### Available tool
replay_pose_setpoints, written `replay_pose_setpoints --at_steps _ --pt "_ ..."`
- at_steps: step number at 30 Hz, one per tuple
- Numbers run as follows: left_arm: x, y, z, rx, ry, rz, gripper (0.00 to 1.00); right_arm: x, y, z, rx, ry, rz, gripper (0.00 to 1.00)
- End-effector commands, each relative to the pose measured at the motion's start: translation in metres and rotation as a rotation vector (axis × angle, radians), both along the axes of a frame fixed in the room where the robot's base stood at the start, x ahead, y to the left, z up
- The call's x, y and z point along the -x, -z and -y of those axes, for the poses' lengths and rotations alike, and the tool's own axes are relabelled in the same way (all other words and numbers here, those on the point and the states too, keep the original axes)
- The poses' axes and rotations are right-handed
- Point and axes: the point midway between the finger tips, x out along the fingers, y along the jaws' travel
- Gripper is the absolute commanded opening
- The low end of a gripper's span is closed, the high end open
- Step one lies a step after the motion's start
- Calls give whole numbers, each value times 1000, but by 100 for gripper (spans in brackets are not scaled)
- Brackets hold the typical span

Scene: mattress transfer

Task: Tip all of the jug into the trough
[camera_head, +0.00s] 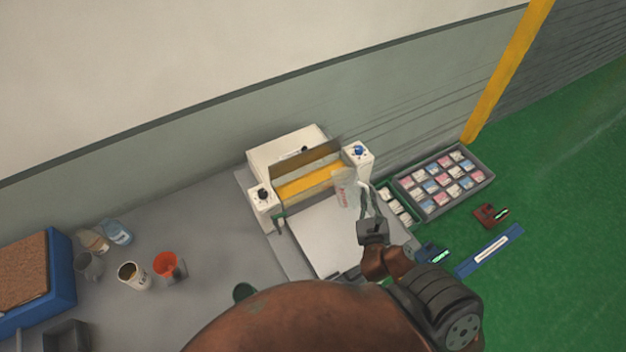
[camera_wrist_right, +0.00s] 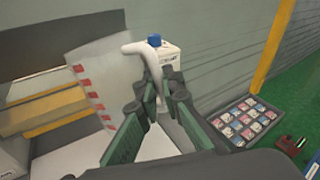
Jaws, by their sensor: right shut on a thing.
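The jug (camera_head: 344,190) is translucent and pale with red marks. It also shows at the left of the right wrist view (camera_wrist_right: 98,78), with its white handle between my fingers. My right gripper (camera_head: 365,196) is shut on the handle, and the green fingers also show in the wrist view (camera_wrist_right: 163,88). The jug is held at the right end of the trough (camera_head: 308,186), a yellow-walled slot between two white end housings. In the wrist view the jug looks tilted. I cannot tell what is left in it or whether anything flows. My left gripper is not in view.
A white plate (camera_head: 318,238) lies in front of the trough. A grey tray of small packets (camera_head: 407,185) is to the right. An orange cup (camera_head: 166,264), a white cup (camera_head: 133,275) and clear vessels stand left, near a blue-edged box (camera_head: 66,285).

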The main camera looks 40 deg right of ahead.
Motion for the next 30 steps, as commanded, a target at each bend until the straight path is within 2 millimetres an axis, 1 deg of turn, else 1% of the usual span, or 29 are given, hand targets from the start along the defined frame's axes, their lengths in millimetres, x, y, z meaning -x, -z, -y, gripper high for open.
replay_pose_setpoints --at_steps 1,3,12,18,25,28,30 --pt "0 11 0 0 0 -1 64 2 8 0 -8 0 22 0" --pt "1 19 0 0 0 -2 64 5 11 1 -20 1 53 0" --pt "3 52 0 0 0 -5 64 12 25 4 -64 1 174 0" --pt "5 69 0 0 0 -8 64 15 32 6 -88 2 235 0" --pt "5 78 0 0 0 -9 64 17 33 6 -101 0 273 0" --pt "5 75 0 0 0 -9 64 17 30 6 -103 0 280 0" --pt "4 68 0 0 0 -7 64 17 23 6 -104 0 281 0"
